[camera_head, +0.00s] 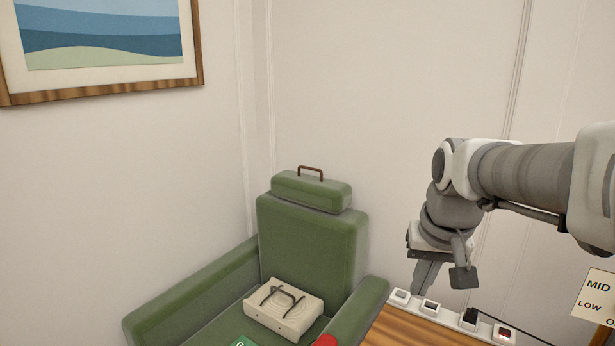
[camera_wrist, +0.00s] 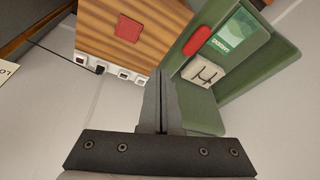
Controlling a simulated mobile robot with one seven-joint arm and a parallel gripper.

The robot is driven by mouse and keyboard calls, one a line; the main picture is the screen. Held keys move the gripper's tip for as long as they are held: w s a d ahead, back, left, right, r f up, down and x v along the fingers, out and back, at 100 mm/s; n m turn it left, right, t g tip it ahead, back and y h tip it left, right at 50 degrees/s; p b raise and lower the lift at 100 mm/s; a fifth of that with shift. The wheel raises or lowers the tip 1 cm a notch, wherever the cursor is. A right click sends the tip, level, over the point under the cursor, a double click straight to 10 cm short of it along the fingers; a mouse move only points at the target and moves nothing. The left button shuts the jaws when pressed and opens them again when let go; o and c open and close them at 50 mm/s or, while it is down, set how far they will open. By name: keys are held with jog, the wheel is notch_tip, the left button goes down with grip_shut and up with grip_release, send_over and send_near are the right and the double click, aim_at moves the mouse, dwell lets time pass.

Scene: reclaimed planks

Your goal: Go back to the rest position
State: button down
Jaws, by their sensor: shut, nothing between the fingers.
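My gripper (camera_head: 424,284) is at the right of the head view, pointing down in front of the wall, above the back edge of a wooden table. In the wrist view my gripper (camera_wrist: 161,75) shows its two fingers pressed together. It is shut and empty.
A green armchair (camera_head: 306,240) stands left of my gripper, with a cream box with dark handles (camera_head: 284,309) on its seat. A white strip with several sockets (camera_head: 451,315) lies along the wooden table's edge (camera_head: 396,333). A sign (camera_head: 597,296) is at right. A red square (camera_wrist: 127,28) lies on the table.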

jog(key=s+a+f+n+t, duration=0.1)
jog(key=s+a, duration=0.1)
jog(key=s, duration=0.5)
jog(key=s+a+f+n+t, duration=0.1)
jog(key=s+a, duration=0.1)
jog(key=s, duration=0.5)
notch_tip(320, 180, up, 14)
jog(key=p, duration=1.4)
jog(key=shift+s, duration=0.15)
